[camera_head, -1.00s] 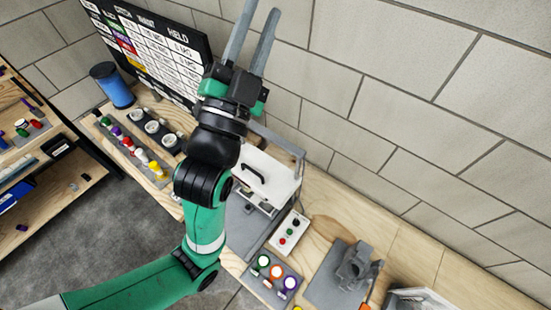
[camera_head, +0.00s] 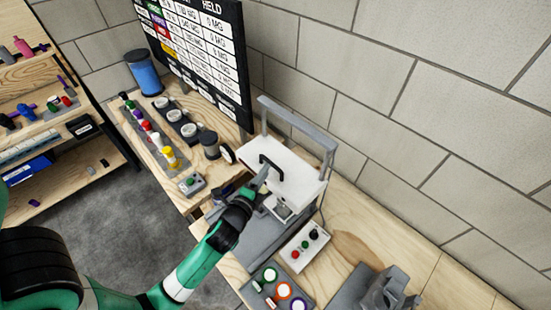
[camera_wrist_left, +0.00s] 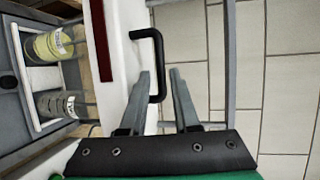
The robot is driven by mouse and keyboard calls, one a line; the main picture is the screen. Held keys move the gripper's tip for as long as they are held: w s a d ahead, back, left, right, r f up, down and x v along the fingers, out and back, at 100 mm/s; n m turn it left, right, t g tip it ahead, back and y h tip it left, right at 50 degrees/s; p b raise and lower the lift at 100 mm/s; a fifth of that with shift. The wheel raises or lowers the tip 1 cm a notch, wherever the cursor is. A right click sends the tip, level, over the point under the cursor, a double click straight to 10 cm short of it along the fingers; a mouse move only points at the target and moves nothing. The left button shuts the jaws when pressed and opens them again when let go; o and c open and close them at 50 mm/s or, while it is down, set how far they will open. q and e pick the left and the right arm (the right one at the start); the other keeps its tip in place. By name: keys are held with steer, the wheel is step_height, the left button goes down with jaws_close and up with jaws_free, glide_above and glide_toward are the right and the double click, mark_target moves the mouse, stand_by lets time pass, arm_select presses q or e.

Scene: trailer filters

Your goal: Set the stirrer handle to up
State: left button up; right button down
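The stirrer is a white housing (camera_head: 300,178) in a grey upright frame (camera_head: 305,125), with a black C-shaped handle (camera_head: 275,163) on its front. The housing sits below the frame's top bar. My left gripper (camera_head: 263,174) has its fingertips at the handle. In the left wrist view the handle (camera_wrist_left: 161,50) shows its bar running between the two open fingers (camera_wrist_left: 159,75), with a gap visible beside it. I cannot tell whether either finger touches it. My right gripper is in neither view.
A control box (camera_head: 305,246) with coloured knobs stands right of the stirrer's grey base. Coloured round containers (camera_head: 283,291) are in front. A grey clamp-like fixture (camera_head: 388,290) is at lower right. The wrist view shows jars (camera_wrist_left: 48,45) in a white rack. A board (camera_head: 205,50) stands behind.

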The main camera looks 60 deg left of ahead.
mark_target(275, 157)
arm_select(q)
steer(key=x, duration=0.8)
steer(key=shift+w+a+b, duration=0.25)
steer(key=shift+w+b, duration=0.05)
steer(key=shift+b, duration=0.05)
steer(key=shift+c, duration=0.3)
jaws_close()
steer(key=shift+r, duration=0.1)
stand_by(0.5)
